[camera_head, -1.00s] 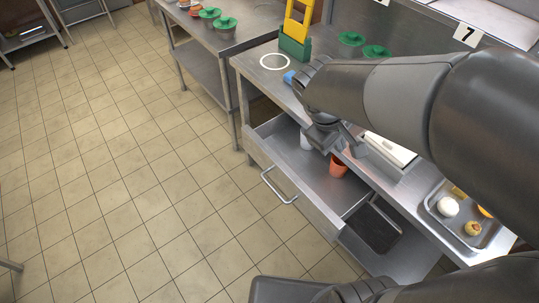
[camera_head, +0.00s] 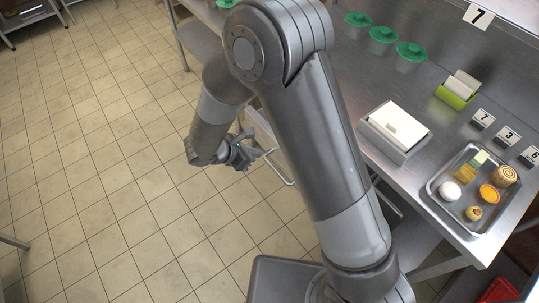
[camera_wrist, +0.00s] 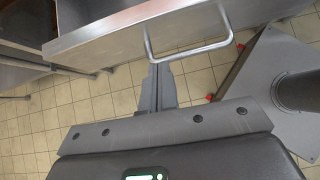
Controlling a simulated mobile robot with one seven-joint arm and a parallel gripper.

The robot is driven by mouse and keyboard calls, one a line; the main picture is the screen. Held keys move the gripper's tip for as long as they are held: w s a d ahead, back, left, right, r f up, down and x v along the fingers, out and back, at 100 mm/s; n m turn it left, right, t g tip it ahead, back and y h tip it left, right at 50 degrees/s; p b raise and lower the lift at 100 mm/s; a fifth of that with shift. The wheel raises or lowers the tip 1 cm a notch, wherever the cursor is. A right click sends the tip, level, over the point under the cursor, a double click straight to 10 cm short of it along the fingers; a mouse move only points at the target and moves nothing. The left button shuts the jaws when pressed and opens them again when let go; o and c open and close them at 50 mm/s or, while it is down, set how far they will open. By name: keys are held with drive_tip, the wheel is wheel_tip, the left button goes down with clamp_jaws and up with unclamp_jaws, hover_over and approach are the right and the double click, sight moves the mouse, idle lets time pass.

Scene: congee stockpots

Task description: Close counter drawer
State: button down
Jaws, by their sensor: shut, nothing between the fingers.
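The counter drawer shows in the wrist view as a grey metal front (camera_wrist: 115,35) with a bent bar handle (camera_wrist: 190,51). Part of its inside shows past the front's top edge, so it stands open. In the head view my arm hides most of the drawer, and the handle (camera_head: 280,171) shows just right of my gripper. My gripper (camera_head: 266,153) is shut and empty, in front of the drawer. In the wrist view its fingertips (camera_wrist: 158,70) lie close to the handle; I cannot tell whether they touch it.
The steel counter (camera_head: 350,88) holds a white-topped box (camera_head: 397,125), several green-lidded pots, a green holder (camera_head: 458,90), number signs and a tray (camera_head: 437,190) of food. Open tiled floor (camera_head: 110,180) lies to the left. A grey shelf unit edge (camera_wrist: 20,58) shows in the wrist view.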

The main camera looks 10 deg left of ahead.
drive_tip(key=x, duration=1)
drive_tip(key=shift+a+f, duration=0.35)
drive_tip(key=shift+f, duration=0.05)
drive_tip(key=w+d, duration=1.2)
drive_tip(key=shift+w+d, duration=0.15)
drive_tip(key=shift+d, duration=0.1)
drive_tip(key=shift+w+d, duration=0.3)
drive_tip(key=shift+d, duration=0.05)
drive_tip(key=shift+d+r, duration=0.1)
drive_tip(key=v, duration=1)
drive_tip(key=shift+s+a+f, duration=0.2)
drive_tip(key=shift+s+a, duration=0.05)
drive_tip(key=shift+a, duration=0.25)
